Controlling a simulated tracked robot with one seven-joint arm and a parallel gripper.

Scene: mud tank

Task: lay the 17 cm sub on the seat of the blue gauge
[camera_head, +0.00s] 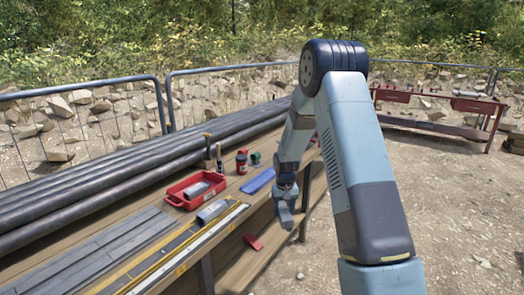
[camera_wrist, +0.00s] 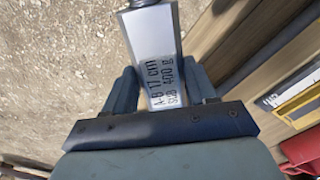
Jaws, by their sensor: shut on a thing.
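The 17 cm sub (camera_wrist: 152,45) is a grey metal piece with a printed label reading 17 cm and 400 g. It shows in the wrist view between the two fingers of my gripper (camera_wrist: 158,90), which is shut on it. In the head view my gripper (camera_head: 285,212) hangs beside the bench's right edge, and the sub is hard to make out there. A flat blue piece (camera_head: 258,181), which looks like the blue gauge, lies on the bench left of my gripper. Its seat is too small to make out.
A red can (camera_head: 242,162) and a green item (camera_head: 255,158) stand behind. Long dark pipes (camera_head: 110,170) fill the bench's back.

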